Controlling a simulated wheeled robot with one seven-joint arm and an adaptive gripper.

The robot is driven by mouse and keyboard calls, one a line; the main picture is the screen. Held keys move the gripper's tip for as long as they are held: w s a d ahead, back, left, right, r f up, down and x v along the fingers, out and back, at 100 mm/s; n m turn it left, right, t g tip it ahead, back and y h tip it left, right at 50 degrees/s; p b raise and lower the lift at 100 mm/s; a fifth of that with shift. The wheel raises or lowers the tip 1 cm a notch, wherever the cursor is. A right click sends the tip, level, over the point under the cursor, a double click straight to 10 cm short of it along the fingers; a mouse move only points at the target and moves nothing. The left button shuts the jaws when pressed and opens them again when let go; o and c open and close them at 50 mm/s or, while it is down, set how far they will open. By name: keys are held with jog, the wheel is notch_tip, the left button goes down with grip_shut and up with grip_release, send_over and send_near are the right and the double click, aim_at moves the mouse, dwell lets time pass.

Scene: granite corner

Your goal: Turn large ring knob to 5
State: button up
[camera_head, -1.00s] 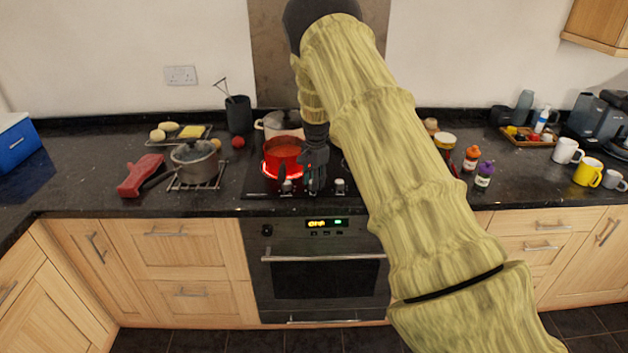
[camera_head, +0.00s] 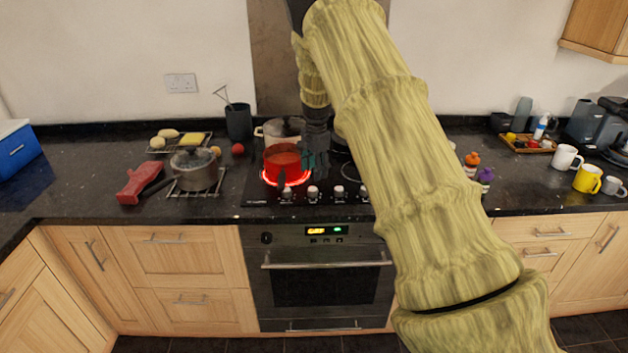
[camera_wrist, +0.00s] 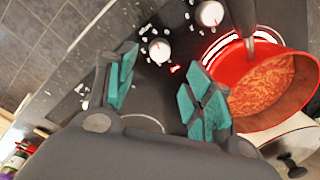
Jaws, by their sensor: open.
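A row of pale round knobs runs along the front of the black hob (camera_head: 255,190). In the head view I see a left knob (camera_head: 287,193), a second knob (camera_head: 312,192), a third knob (camera_head: 339,192) and one beside my arm. I cannot read which is the large ring knob. My gripper (camera_head: 315,160) is open and empty above the hob, behind the knob row and beside the red pot (camera_head: 282,161). In the wrist view its teal pads stand apart, with one knob (camera_wrist: 159,50) past the gap and another knob (camera_wrist: 209,13) at the top. Knob marks are too small to read.
The red pot of orange food stands on a glowing ring, its handle toward the front, close to one finger in the wrist view. A pale pot (camera_head: 268,131) stands behind. A lidded grey pot (camera_head: 197,172) is on a rack at left. Mugs (camera_head: 587,178) stand far right.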

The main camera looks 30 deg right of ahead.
jog(key=shift+s+r, duration=0.1)
jog(key=shift+r, duration=2)
